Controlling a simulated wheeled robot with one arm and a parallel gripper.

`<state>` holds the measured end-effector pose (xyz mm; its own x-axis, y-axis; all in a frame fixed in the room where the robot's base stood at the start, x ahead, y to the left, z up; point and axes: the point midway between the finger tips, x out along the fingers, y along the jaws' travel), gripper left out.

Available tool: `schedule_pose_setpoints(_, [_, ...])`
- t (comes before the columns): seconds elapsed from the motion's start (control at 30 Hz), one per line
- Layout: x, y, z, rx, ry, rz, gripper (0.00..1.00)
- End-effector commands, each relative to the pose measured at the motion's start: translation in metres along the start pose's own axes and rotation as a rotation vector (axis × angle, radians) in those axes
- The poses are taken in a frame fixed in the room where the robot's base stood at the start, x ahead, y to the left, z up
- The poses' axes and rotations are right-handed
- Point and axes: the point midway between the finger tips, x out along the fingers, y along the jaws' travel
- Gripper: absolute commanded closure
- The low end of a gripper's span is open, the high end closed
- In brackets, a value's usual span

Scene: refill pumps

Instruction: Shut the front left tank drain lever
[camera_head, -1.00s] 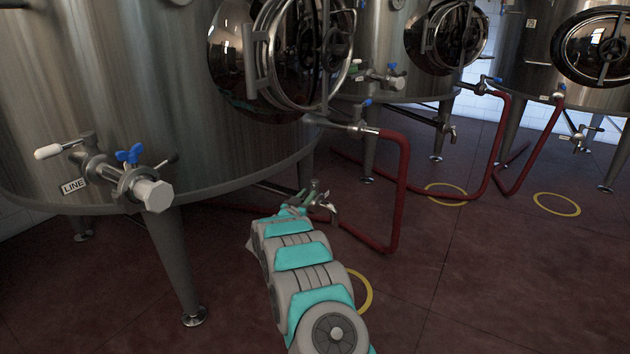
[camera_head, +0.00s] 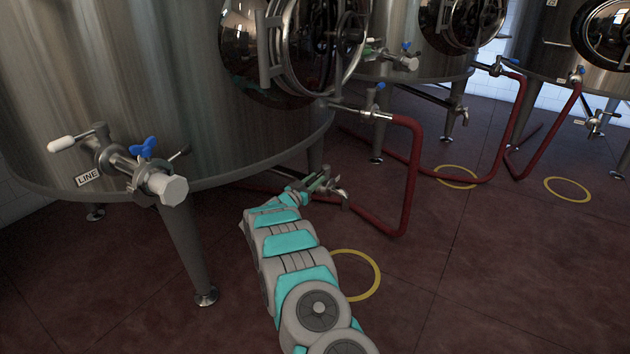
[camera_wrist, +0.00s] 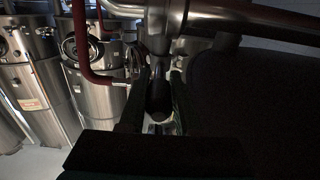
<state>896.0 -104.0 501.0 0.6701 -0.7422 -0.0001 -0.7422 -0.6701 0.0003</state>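The front left tank (camera_head: 120,70) fills the left of the head view. Its drain valve (camera_head: 338,192) sits low beneath it, at the end of a pipe under the tank. My gripper (camera_head: 316,183) is at this valve, small and partly hidden by my arm. In the wrist view, my gripper (camera_wrist: 158,108) has one dark finger on each side of the drain lever (camera_wrist: 160,98). The lever hangs from the metal valve (camera_wrist: 160,38) with its dark end between the fingers. The fingers look apart, with narrow gaps beside the lever; any contact is too dark to make out.
A red hose (camera_head: 412,180) runs down from the tank's upper outlet to the floor, right of my gripper. A tank leg (camera_head: 188,255) stands to the left. A side valve (camera_head: 150,170) with a blue handle juts out above. Open floor lies at the front right.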

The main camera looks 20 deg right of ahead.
Motion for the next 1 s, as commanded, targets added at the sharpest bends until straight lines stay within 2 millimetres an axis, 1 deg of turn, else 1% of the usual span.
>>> schedule_pose_setpoints(0.03, [0.000,-0.002,-0.004,0.002,0.005,-0.004,0.64])
schedule_pose_setpoints(0.23, [0.000,-0.002,-0.002,0.001,0.003,-0.003,0.41])
schedule_pose_setpoints(0.27, [0.000,-0.001,-0.002,0.001,0.003,-0.003,0.40])
schedule_pose_setpoints(0.53, [-0.001,-0.001,-0.001,0.001,0.001,-0.002,0.40])
schedule_pose_setpoints(0.67, [-0.006,-0.002,-0.001,0.000,0.000,-0.003,0.40])
schedule_pose_setpoints(0.87, [-0.028,-0.002,0.000,-0.001,-0.001,-0.004,0.40])
schedule_pose_setpoints(1.0, [-0.051,-0.003,-0.001,0.001,0.001,-0.005,0.40])
